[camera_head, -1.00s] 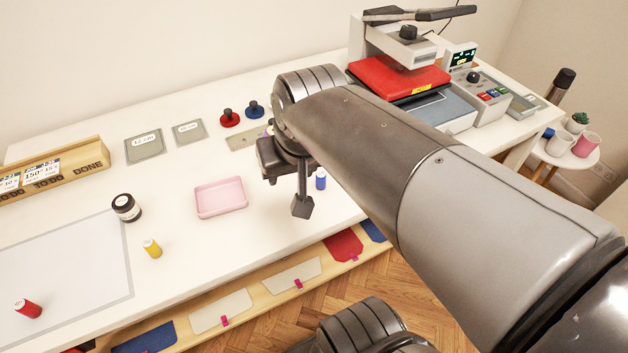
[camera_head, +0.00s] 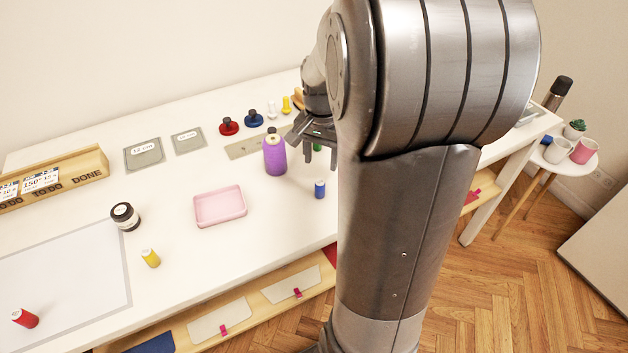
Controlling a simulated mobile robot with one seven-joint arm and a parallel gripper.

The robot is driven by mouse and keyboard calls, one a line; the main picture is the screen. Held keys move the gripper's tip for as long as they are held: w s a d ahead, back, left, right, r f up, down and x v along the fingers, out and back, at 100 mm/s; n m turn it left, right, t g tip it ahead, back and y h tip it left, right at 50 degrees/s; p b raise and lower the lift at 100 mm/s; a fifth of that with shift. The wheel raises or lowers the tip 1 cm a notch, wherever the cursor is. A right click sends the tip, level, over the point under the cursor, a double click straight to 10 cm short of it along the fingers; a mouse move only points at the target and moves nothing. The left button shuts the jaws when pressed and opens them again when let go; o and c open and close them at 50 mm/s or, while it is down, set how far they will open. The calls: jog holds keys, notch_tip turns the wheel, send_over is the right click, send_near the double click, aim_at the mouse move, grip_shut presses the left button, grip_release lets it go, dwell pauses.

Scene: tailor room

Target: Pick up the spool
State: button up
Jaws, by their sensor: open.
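A small green item (camera_head: 318,147), perhaps another spool, shows partly behind my gripper. My gripper (camera_head: 316,150) is open, just right of the purple spool and above and behind the blue one. My arm hides part of the gripper, and I cannot tell whether it touches the green item.
A pink tray (camera_head: 220,219) lies mid-table. Red (camera_head: 228,126) and blue (camera_head: 253,119) knobbed discs and labelled plates (camera_head: 145,154) sit at the back. A wooden rack (camera_head: 88,166) is at left. My arm hides the table's right part.

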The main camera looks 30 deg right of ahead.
aim_at(320, 187)
notch_tip(320, 187, down, 4)
jog(key=shift+f, duration=0.25)
jog(key=shift+s+a+f, duration=0.1)
jog(key=shift+s+f, duration=0.05)
jog(key=shift+f, duration=1.2)
jog(key=shift+s+a+f, duration=0.1)
jog(key=shift+s+f, duration=0.05)
jog(key=shift+f, duration=1.15)
jog(key=shift+c, duration=0.5)
grip_shut()
jog(key=shift+r, duration=0.1)
